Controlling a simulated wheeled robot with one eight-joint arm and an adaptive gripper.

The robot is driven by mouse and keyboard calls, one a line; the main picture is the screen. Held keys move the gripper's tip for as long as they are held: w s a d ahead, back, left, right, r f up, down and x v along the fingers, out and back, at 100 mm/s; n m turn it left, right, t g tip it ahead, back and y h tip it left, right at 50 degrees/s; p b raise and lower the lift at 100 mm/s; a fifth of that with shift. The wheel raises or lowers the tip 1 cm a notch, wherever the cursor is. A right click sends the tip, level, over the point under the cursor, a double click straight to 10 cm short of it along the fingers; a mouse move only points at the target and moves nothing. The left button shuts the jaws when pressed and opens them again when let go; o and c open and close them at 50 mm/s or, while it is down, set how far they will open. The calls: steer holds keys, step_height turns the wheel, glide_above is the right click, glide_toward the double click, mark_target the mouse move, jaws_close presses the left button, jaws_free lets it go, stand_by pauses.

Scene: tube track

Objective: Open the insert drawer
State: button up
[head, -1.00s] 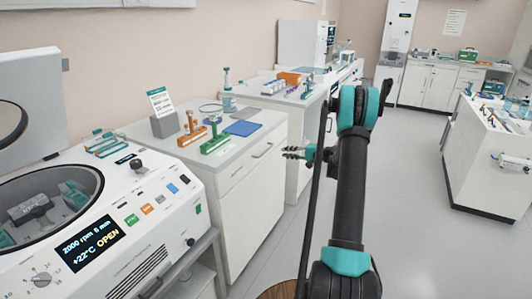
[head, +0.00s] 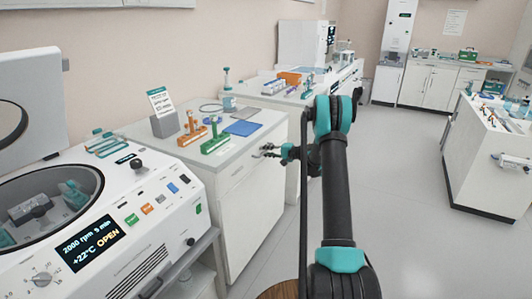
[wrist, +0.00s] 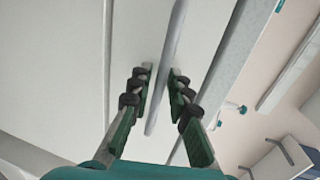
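The top drawer (head: 236,172) of the white cabinet is shut, its front flush with the cabinet. I take it for the insert drawer; no label is readable. My gripper (head: 264,150) is at the upper right of this drawer front, by its handle. In the wrist view, the grey bar handle (wrist: 171,50) runs between the two fingers of my gripper (wrist: 162,70). The fingers are open, one on each side of the bar, with a gap on each side. In the head view the gripper hides most of the handle.
The cabinet top holds a green rack (head: 216,142), an orange rack (head: 192,132), a blue pad (head: 243,128) and a sign (head: 161,101). An open centrifuge (head: 150,222) stands at near left. The floor (head: 405,200) to the right is clear.

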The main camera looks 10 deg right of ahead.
jaws_close()
steer(key=f+v, duration=0.3)
steer(key=v, duration=1.1)
steer(key=d+f+v, duration=0.1)
steer(key=f+v, duration=0.2)
steer(key=v, duration=1.1)
steer(key=shift+s+d, duration=0.3)
steer(key=shift+s, duration=0.15)
steer(key=shift+r, duration=0.1)
jaws_free()
